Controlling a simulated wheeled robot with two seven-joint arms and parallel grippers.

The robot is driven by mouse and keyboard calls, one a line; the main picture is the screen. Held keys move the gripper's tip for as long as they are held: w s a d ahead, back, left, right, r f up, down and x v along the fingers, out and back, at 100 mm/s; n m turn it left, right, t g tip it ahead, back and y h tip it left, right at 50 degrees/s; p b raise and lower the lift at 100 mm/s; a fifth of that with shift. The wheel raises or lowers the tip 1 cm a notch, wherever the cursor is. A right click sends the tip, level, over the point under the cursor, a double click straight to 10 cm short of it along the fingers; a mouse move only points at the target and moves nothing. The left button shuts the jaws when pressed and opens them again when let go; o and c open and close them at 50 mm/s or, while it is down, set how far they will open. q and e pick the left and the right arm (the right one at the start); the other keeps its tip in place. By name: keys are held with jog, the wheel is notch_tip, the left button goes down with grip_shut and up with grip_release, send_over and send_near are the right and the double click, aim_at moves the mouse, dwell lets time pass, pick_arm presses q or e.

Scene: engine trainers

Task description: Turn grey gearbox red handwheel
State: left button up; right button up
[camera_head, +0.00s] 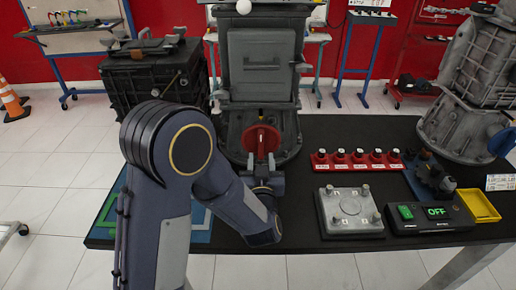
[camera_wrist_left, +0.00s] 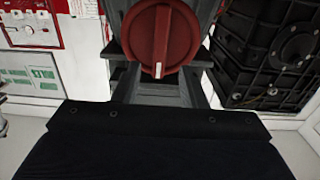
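The red handwheel (camera_head: 262,139) is on the lower front of the tall grey gearbox (camera_head: 262,62), at the back of the black table. It also shows at the top middle of the left wrist view (camera_wrist_left: 160,38), round and red with a pale mark low on its face. My left gripper (camera_head: 261,163) is at the wheel's lower front. In the left wrist view its two fingers (camera_wrist_left: 160,75) stand apart, near the wheel's lower left and right sides. I cannot tell whether they touch it. My left arm hides part of the table. My right gripper is not in view.
A black engine block (camera_head: 155,78) stands left of the gearbox. To the right are a red rack with several knobs (camera_head: 357,161), a grey plate block (camera_head: 348,211), a box reading OFF (camera_head: 430,217), a yellow tray (camera_head: 478,205) and another grey casing (camera_head: 462,130).

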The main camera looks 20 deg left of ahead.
aim_at(261, 145)
pick_arm(q)
jog(key=x, duration=0.5)
jog(key=shift+w+a+p, duration=0.1)
jog(key=shift+w+p, duration=0.25)
grip_shut()
